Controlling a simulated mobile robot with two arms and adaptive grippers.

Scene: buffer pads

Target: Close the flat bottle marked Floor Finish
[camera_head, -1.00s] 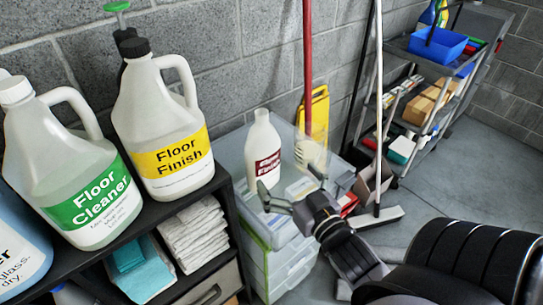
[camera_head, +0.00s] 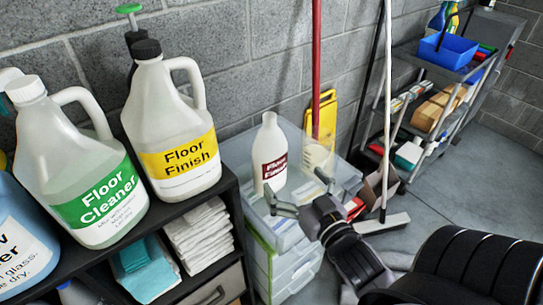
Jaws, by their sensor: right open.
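A slim white bottle (camera_head: 270,156) with a dark red label stands upright on a clear plastic drawer unit (camera_head: 232,152). The label seems to read Floor Finish, but it is small. Its narrow top is pale, and I cannot tell whether a cap is on it. A large jug (camera_head: 172,120) with a yellow Floor Finish label and a black cap stands on the dark shelf to the left. My right gripper (camera_head: 302,194) is open and empty, its fingers spread to the right of and below the white bottle, apart from it. My left gripper is not in view.
A green-labelled Floor Cleaner jug (camera_head: 82,170) and a blue bottle (camera_head: 22,240) share the dark shelf (camera_head: 150,218). A red pole (camera_head: 316,60), a yellow sign (camera_head: 324,118) and a broom (camera_head: 382,222) stand behind my gripper. A stocked cart (camera_head: 445,100) is at the back right.

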